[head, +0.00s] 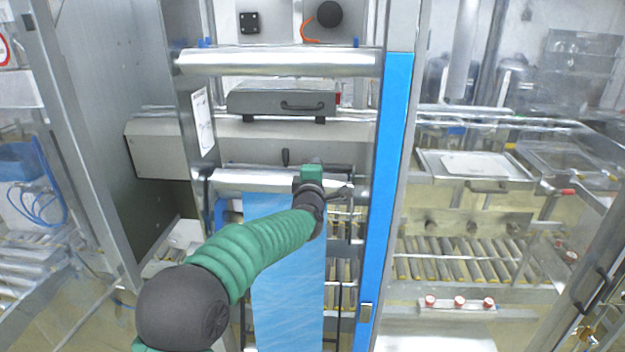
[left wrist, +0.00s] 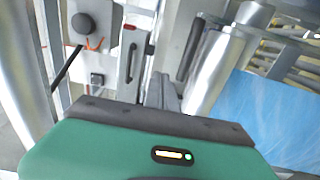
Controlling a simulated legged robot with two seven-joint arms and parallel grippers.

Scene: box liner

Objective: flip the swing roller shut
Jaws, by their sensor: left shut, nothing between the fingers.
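A bright metal roller (head: 240,181) spans the frame at mid height in the head view, with blue film (head: 285,270) hanging down from it. A second metal roller (head: 280,63) crosses the frame higher up. I cannot tell for sure which is the swing roller. My left gripper (head: 312,172) is in front of the right part of the lower roller and hides it there. In the left wrist view its fingers (left wrist: 165,92) are shut and empty, beside a metal roller (left wrist: 216,72) next to the blue film (left wrist: 270,110). Contact cannot be told. My right gripper is not in view.
A blue upright (head: 388,180) stands close to the right of my left gripper. A grey box with a handle (head: 283,99) sits behind, between the rollers. A grey side panel (head: 100,110) closes the left. A roller conveyor (head: 460,258) lies behind clear panels at right.

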